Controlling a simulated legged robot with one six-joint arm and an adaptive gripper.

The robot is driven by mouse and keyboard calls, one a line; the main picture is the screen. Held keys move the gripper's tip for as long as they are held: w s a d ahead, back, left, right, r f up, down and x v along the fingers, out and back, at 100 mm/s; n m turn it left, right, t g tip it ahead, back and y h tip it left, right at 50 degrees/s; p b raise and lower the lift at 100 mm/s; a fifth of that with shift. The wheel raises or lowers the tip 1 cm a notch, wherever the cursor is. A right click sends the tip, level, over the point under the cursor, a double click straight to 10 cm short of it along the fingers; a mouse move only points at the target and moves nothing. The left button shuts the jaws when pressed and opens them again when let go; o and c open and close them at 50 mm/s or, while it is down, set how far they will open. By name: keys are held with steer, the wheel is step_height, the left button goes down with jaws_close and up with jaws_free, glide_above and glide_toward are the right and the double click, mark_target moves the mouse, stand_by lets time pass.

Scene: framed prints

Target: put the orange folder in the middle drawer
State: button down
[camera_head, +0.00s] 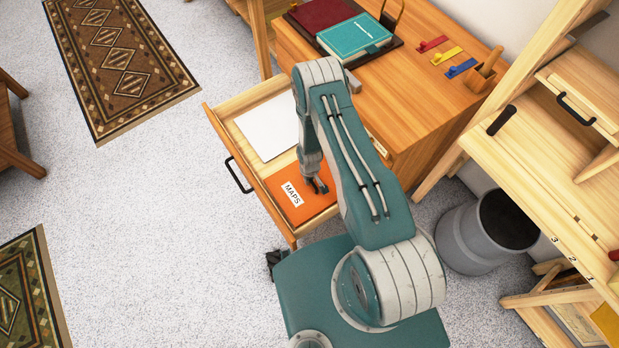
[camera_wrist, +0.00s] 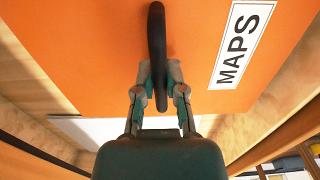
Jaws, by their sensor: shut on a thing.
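The orange folder (camera_head: 307,207), labelled MAPS, is inside the outline of an open wooden drawer (camera_head: 227,142), toward its near end. In the wrist view the folder (camera_wrist: 80,45) fills most of the picture and has a black loop handle (camera_wrist: 157,40). My gripper (camera_head: 319,187) is over the folder; in the wrist view its fingers (camera_wrist: 160,76) are shut on this handle. A white sheet (camera_head: 268,127) lies in the drawer's far part. I cannot tell whether the folder rests on the drawer bottom. My arm hides part of the drawer and the desk front.
The desk top (camera_head: 430,85) holds a teal book (camera_head: 354,35), a dark red book (camera_head: 320,12) and small coloured tags. A grey bin (camera_head: 465,240) and a wooden rack (camera_head: 540,150) stand at right. The floor (camera_head: 150,200) left of the drawer is clear.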

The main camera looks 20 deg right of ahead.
mark_target(310, 185)
steer(key=shift+f, duration=2.25)
steer(key=c, duration=0.7)
jaws_free()
steer(key=shift+f, duration=0.1)
